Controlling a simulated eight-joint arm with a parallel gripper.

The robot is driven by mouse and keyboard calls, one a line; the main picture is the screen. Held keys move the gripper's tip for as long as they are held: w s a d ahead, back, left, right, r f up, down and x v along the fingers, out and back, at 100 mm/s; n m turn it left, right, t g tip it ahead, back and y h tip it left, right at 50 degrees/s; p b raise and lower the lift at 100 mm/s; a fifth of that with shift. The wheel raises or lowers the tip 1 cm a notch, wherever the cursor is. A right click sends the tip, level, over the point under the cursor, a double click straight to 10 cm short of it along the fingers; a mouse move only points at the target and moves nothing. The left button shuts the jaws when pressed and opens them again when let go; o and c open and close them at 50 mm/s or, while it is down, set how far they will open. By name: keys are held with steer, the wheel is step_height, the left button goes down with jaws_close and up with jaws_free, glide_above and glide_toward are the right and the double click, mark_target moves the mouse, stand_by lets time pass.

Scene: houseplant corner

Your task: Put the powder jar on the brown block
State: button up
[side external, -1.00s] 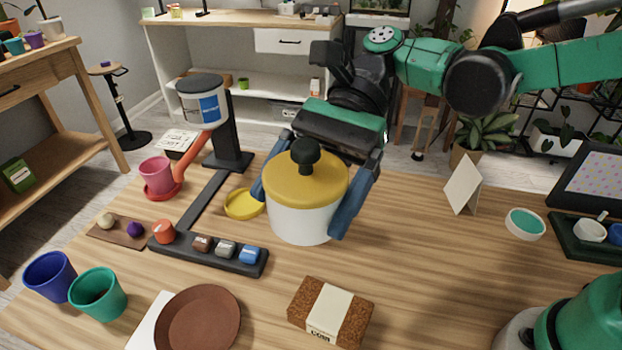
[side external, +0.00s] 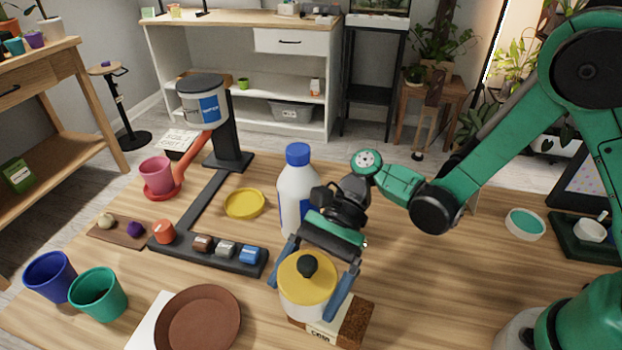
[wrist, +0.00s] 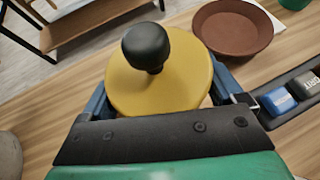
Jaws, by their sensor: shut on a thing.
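The powder jar (side external: 305,298) is white with a yellow lid and a black knob, and it looks upright. My gripper (side external: 306,292) is shut on the jar, one blue finger on each side. The brown block (side external: 352,322), wrapped in a pale paper band, is directly below and partly hidden by the jar. I cannot tell whether the jar's base touches the block. In the wrist view the yellow lid (wrist: 178,85) sits between the fingers, and the block is hidden.
A white bottle with a blue cap (side external: 297,185) stands close behind my gripper. A terracotta saucer (side external: 198,320) is left of the block. A dark rail (side external: 225,257) with small colored blocks, a yellow dish (side external: 244,203) and two cups (side external: 98,293) stand further left.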

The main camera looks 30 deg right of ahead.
steer(key=shift+f, duration=0.4)
steer(key=o, duration=1.4)
steer(key=shift+f, duration=0.15)
